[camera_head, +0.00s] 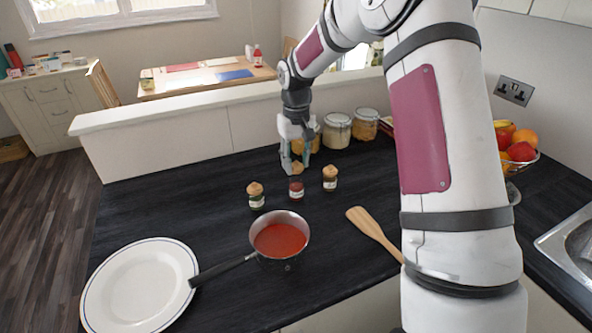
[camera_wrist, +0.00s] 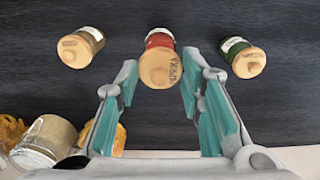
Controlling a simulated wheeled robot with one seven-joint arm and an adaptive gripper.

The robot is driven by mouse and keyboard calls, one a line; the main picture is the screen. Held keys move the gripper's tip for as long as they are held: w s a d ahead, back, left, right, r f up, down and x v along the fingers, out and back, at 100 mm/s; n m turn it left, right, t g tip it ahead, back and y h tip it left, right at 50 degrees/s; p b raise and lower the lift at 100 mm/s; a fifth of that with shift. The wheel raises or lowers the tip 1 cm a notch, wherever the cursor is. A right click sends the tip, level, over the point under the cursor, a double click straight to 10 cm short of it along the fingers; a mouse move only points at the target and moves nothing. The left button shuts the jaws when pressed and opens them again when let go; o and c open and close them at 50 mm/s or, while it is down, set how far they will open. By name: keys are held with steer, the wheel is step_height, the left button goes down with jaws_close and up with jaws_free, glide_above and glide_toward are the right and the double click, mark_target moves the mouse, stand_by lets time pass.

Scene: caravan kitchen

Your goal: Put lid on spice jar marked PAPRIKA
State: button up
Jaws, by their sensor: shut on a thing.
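The spice jar with red contents (camera_head: 296,191) stands upright on the dark worktop, between two other jars. My gripper (camera_head: 297,167) is above it, pointing down, shut on a round wooden lid (camera_head: 297,169). The lid appears to be a little above the jar mouth, roughly in line with it. In the wrist view the lid (camera_wrist: 156,69) is between my fingertips and has dark lettering on it, too small to read surely. The red jar (camera_wrist: 159,38) shows behind it, its mouth hidden by the lid. Its label is not readable.
A green-filled jar (camera_head: 256,202) and a brown-filled jar (camera_head: 330,184), both with wooden lids, stand close on either side. A saucepan of red sauce (camera_head: 258,255) is in front. A wooden spatula (camera_head: 372,231) lies right. Large storage jars (camera_head: 337,132) stand behind. A plate (camera_head: 140,286) is front left.

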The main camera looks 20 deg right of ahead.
mark_target(296, 161)
steer(key=shift+f+p, duration=0.5)
steer(key=shift+f, duration=1.25)
steer(key=shift+f, duration=0.1)
steer(key=shift+w+f, duration=0.1)
steer(key=shift+f, duration=0.25)
steer(key=shift+f, duration=0.1)
steer(key=o, duration=0.8)
steer(key=shift+o, duration=0.2)
